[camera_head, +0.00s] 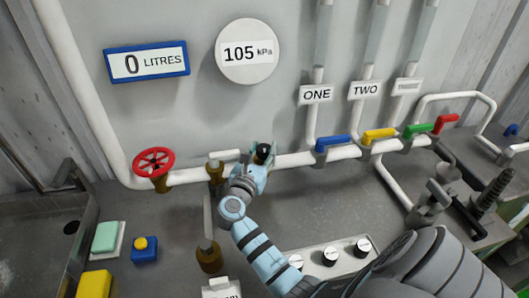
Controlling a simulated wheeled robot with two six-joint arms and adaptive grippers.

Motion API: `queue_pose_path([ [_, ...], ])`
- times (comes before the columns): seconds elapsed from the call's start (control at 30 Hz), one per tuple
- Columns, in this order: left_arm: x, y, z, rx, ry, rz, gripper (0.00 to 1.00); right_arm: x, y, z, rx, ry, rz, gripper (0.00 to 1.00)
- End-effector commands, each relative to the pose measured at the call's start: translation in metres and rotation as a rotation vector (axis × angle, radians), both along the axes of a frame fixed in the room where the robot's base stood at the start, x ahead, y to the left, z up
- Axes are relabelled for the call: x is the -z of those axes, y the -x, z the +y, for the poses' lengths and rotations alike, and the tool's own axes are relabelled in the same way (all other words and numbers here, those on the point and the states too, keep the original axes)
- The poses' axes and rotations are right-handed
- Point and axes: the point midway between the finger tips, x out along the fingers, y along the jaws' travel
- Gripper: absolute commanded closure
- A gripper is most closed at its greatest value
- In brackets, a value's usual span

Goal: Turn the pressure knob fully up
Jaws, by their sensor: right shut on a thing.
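The round pressure gauge (233,60) on the wall reads 105 kPa. My right gripper (262,156) is at the white pipe below the gauge, at the end of my arm coming in from the lower right. It is shut on a small dark knob (263,150), which the fingers mostly hide. I cannot read any mark on the knob or tell how far it is turned. My left gripper is not in view.
A red handwheel (153,161) and brass fittings (209,258) stand left of my arm. Blue (333,142), yellow (379,135), green (418,130) and red levers line the pipe to the right. A panel with three dials (330,256) lies beside my arm. The litres display (147,62) reads 0.

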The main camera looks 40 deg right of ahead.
Motion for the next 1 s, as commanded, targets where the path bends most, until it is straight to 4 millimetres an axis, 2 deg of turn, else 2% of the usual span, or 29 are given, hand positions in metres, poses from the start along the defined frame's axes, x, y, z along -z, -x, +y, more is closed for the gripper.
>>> queue_pose_path([
  [0.33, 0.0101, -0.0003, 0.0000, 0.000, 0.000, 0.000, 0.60, 0.0031, -0.0014, 0.0008, 0.145, -0.003, 0.003, 0.90],
  [0.83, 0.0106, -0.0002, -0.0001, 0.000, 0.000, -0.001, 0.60, 0.0032, -0.0011, 0.0007, 0.168, -0.005, 0.005, 0.90],
  [0.87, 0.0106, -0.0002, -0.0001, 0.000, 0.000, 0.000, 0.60, 0.0032, -0.0011, 0.0007, 0.168, -0.005, 0.005, 0.60],
  [1.0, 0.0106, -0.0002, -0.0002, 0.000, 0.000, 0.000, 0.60, 0.0024, -0.0013, 0.0007, 0.167, -0.004, 0.003, 0.41],
])
